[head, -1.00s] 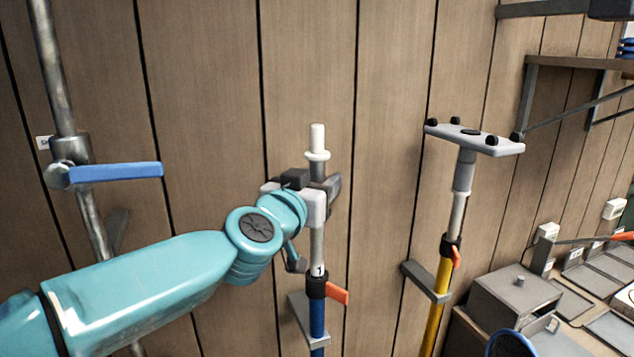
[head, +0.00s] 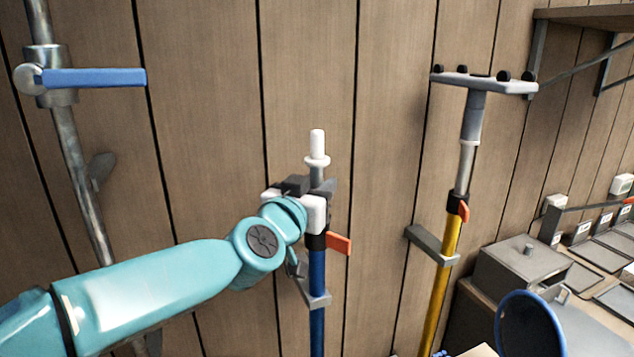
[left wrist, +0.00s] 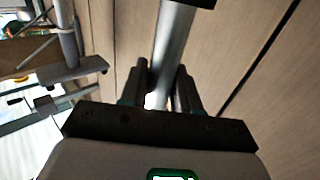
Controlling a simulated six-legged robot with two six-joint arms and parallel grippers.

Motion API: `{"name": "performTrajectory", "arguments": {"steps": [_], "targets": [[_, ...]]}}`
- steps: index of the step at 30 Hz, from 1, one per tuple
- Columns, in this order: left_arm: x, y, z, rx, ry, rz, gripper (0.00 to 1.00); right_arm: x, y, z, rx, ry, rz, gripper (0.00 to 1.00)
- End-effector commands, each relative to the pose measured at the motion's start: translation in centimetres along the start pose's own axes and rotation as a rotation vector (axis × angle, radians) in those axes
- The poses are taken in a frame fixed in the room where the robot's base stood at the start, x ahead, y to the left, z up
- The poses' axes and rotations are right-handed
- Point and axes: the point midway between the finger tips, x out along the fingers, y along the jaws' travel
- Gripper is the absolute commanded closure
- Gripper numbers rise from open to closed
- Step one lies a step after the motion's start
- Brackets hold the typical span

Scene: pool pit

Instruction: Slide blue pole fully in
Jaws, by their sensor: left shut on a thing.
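The blue pole (head: 317,270) stands upright against the wooden wall in the head view. A black collar with an orange lever (head: 339,244) sits at the top of its blue tube, and the lever sticks out to the right. The thinner inner tube ends in a white tip (head: 317,143) with a flange. My left gripper (head: 312,192) is shut on the inner tube, close above the collar. Almost no bare inner tube shows between them. In the left wrist view the fingers (left wrist: 160,90) flank the grey metal tube (left wrist: 172,50). My right gripper is out of view.
A yellow pole (head: 440,285) with a flat head stands to the right in a wall bracket. A pipe with a blue handle (head: 95,78) is at the left. A grey box (head: 520,265) and a round blue-rimmed thing (head: 530,325) are at lower right.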

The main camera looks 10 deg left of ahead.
Motion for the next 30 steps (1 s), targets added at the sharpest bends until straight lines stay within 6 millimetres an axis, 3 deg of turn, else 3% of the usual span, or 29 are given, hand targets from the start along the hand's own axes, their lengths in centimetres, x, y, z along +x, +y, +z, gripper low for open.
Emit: {"name": "performTrajectory", "arguments": {"steps": [1,11,12,13,30], "targets": [[0.03,0.03,0.7,0.001,-0.005,0.001,1.0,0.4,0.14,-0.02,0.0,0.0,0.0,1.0],[0.07,0.12,0.99,0.001,-0.013,0.004,1.0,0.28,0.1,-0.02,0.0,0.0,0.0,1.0],[0.07,0.14,1.01,0.001,-0.014,0.005,0.56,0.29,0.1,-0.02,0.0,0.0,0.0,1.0],[0.07,0.13,0.99,0.001,-0.013,0.005,0.5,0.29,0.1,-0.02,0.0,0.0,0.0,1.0],[-0.08,-0.1,0.53,0.0,-0.003,0.001,0.5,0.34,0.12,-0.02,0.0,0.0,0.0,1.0]]}}
